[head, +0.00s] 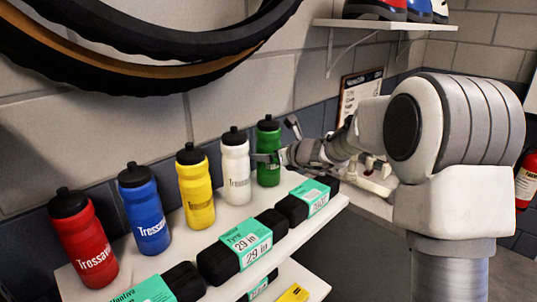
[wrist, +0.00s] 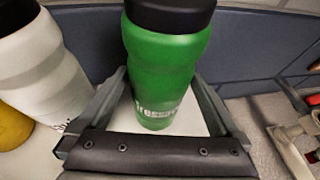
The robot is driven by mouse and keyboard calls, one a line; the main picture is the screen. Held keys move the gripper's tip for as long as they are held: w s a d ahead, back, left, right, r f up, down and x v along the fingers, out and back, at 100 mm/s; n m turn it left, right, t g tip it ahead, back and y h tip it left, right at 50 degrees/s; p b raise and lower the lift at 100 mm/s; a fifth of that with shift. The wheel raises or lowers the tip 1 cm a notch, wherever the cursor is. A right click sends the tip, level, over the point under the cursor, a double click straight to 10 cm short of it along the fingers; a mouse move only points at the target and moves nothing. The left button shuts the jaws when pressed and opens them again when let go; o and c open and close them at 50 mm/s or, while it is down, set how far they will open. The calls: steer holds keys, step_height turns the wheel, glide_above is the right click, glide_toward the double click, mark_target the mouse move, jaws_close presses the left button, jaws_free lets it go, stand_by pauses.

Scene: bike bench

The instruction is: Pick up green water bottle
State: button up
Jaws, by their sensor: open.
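The green water bottle (head: 268,152) stands upright at the far right end of a row of bottles on a white shelf. It has a black cap. In the wrist view the green bottle (wrist: 165,75) stands between the two fingers of my gripper (wrist: 165,90), which is open with a gap to the bottle on each side. In the head view my gripper (head: 270,158) reaches the bottle from the right, and part of it overlaps the bottle.
A white bottle (head: 236,168) stands just left of the green one, then yellow (head: 196,188), blue (head: 145,212) and red (head: 84,240) bottles. Boxed black tyre packs (head: 243,247) lie along the shelf's front. Tyres (head: 150,40) hang above left, and a helmet shelf (head: 385,24) is above right.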

mark_target(264, 152)
steer(key=x, duration=0.4)
steer(key=shift+w+a, duration=0.1)
steer(key=c, duration=1.1)
steer(key=shift+c, duration=0.2)
